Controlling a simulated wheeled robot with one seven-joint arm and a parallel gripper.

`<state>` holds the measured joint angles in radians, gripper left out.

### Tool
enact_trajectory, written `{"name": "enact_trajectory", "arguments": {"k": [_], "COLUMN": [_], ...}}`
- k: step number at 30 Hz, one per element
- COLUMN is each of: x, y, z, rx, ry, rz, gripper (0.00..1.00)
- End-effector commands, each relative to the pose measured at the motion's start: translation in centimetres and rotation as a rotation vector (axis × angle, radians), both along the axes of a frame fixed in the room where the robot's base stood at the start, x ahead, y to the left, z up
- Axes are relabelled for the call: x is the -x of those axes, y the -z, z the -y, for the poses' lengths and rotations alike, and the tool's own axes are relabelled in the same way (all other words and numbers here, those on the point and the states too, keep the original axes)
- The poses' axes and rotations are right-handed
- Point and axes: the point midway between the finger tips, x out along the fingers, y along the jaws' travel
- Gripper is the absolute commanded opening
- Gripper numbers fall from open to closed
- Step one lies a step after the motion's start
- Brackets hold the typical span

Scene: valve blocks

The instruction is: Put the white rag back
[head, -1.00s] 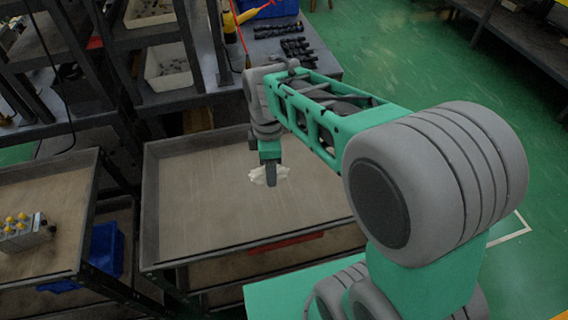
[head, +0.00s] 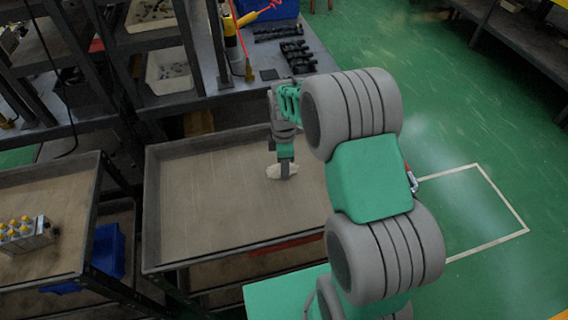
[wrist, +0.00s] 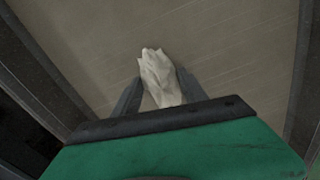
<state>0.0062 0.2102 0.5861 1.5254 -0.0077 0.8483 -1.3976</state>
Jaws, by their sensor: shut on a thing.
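The white rag (head: 276,171) is crumpled and pale. It is at my gripper (head: 285,172), over the right part of the middle cart's tray (head: 190,215). In the wrist view the rag (wrist: 158,76) sits between the two dark fingers of my gripper (wrist: 158,88), which are shut on it. Its end sticks out past the fingertips. The brown tray floor shows around it; I cannot tell whether the rag touches that floor.
A left cart (head: 60,190) holds a valve block (head: 26,234) with yellow caps. A workbench (head: 260,95) behind carries several black parts (head: 296,55). Shelving with white bins (head: 168,72) stands at the back left. Most of the tray is bare. Green floor lies open at right.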

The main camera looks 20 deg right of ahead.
Motion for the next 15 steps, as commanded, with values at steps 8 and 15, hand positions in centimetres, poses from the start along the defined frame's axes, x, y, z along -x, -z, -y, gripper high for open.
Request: {"name": "enact_trajectory", "arguments": {"k": [8,15], "x": [0.04,0.05], "y": [0.32,0.30], "z": [-0.02,-0.02], "rx": [0.000,0.000], "ry": [0.000,0.000], "rz": [-0.001,-0.001], "gripper": [0.57,0.72]}}
